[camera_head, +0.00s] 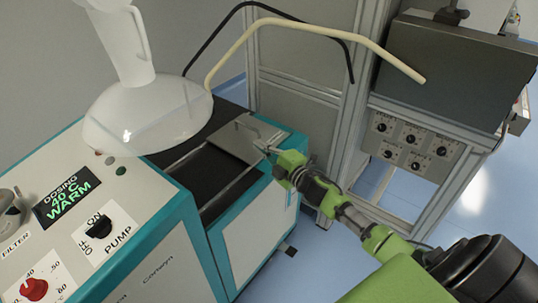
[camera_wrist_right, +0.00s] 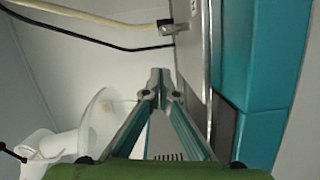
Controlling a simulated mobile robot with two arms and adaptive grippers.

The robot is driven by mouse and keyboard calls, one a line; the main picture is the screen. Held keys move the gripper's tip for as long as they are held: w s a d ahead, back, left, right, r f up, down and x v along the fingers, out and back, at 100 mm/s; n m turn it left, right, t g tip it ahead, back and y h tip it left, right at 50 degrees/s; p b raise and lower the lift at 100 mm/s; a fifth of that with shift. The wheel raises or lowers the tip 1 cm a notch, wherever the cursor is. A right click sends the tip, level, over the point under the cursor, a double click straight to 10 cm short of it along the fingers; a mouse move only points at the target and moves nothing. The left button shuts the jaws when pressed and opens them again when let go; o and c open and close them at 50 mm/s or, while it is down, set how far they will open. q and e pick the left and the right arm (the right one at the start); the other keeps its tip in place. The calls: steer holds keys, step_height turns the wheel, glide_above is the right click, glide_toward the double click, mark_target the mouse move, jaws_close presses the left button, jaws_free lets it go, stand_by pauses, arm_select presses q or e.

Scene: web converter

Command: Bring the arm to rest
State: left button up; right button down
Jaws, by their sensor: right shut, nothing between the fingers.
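My right arm, green and black, comes in from the lower right in the head view. Its gripper (camera_head: 264,146) is shut and empty, with the fingertips at the right end of the metal plate on the teal and white machine (camera_head: 258,208). I cannot tell whether they touch it. In the right wrist view the two fingers of the gripper (camera_wrist_right: 160,80) meet at their tips, with nothing between them. My left gripper is not in view.
A clear domed vessel (camera_head: 150,115) stands on the machine, left of the gripper. A cream hose (camera_head: 300,24) and a black hose arch behind. A grey cabinet with a knob panel (camera_head: 412,139) stands at the right. Blue floor (camera_head: 325,255) shows between.

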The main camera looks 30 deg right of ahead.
steer(key=s, duration=0.4)
steer(key=shift+a+r, duration=0.1)
steer(key=shift+r, duration=0.15)
steer(key=shift+s, duration=0.45)
